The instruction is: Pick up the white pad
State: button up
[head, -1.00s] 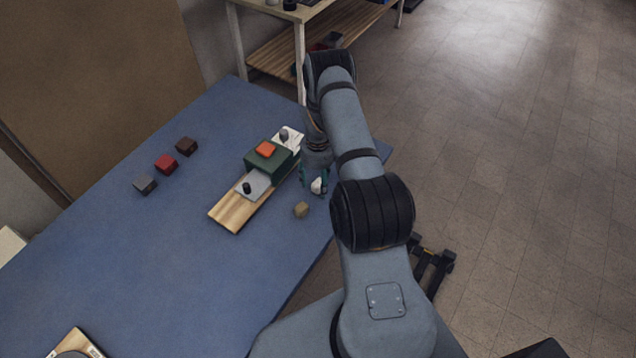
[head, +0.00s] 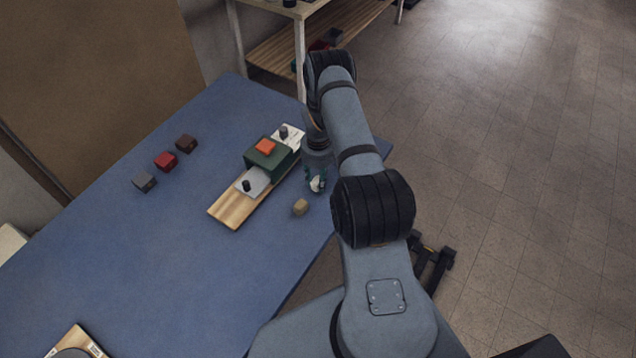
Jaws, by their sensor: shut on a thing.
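The white pad (head: 317,184) is a small pale piece near the right edge of the blue table. My gripper (head: 316,186) points down over it, and its fingers are shut on the pad. The fingers cover part of it. I cannot tell whether the pad still touches the table.
A tan block (head: 300,207) lies close by, just left and in front. A wooden board (head: 232,211) holds a green block (head: 268,160) with an orange piece (head: 265,146), plus plates with dark knobs. Grey (head: 144,181), red (head: 165,161) and brown (head: 186,143) blocks stand left. The front-left table is mostly clear.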

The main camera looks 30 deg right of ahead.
jog(key=shift+c, duration=1)
jog(key=shift+w+r+b, duration=0.1)
jog(key=shift+r+b, duration=0.4)
jog(key=shift+r, duration=0.3)
jog(key=r, duration=0.1)
jog(key=b, duration=0.1)
jog(key=s+r, duration=0.1)
jog(key=shift+d+r, duration=0.25)
jog(key=shift+r, duration=0.1)
jog(key=s+d+r+b, duration=0.4)
jog(key=s+r, duration=0.2)
jog(key=s, duration=0.4)
jog(key=shift+r, duration=0.35)
jog(key=shift+a, duration=0.1)
jog(key=o, duration=0.5)
jog(key=c, duration=0.5)
